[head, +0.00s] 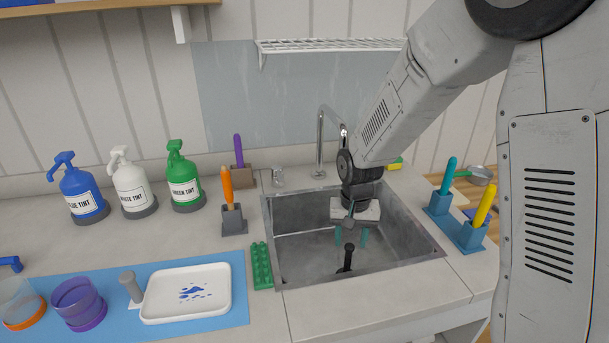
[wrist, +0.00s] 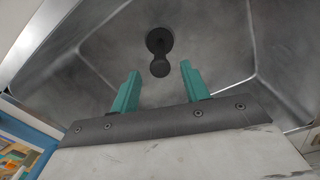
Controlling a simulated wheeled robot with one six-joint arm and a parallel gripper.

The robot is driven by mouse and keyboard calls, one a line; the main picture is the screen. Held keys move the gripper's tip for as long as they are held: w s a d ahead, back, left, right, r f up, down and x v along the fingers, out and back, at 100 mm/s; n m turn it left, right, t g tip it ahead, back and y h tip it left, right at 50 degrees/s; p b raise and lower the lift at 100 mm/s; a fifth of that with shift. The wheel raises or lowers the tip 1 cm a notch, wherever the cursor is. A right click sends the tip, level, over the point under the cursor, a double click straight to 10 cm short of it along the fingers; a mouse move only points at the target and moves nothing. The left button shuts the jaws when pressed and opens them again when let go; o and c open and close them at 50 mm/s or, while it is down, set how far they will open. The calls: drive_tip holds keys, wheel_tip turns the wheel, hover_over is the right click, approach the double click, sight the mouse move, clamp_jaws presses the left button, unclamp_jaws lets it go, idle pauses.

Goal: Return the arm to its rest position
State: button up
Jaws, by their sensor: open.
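My gripper (head: 350,237) hangs down into the metal sink (head: 292,258), with my arm reaching in from the upper right. Its two teal fingers stand apart with nothing between them, and the gripper (wrist: 158,88) shows the same in the wrist view. A black object with a round head (head: 347,258) is in the sink just below the fingertips. It also shows in the wrist view (wrist: 159,42), beyond the fingertips; I cannot tell whether it touches them.
A tall faucet (head: 320,140) stands behind the sink. A green block (head: 262,265) lies along the sink's left rim. Holders with a teal tool (head: 448,175) and a yellow tool (head: 483,205) stand on the right. A white tray (head: 187,293) and three pump bottles (head: 131,187) are left.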

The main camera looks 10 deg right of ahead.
drive_tip(key=s+d+r+n, duration=0.1)
drive_tip(key=s+d+r, duration=0.1)
drive_tip(key=s+r, duration=1)
drive_tip(key=s+d+r+n, duration=0.1)
drive_tip(key=s+r, duration=0.3)
drive_tip(key=s, duration=0.3)
drive_tip(key=s+d+r+n+t, duration=0.1)
drive_tip(key=s+r, duration=0.4)
drive_tip(key=s, duration=0.3)
drive_tip(key=shift+r, duration=0.2)
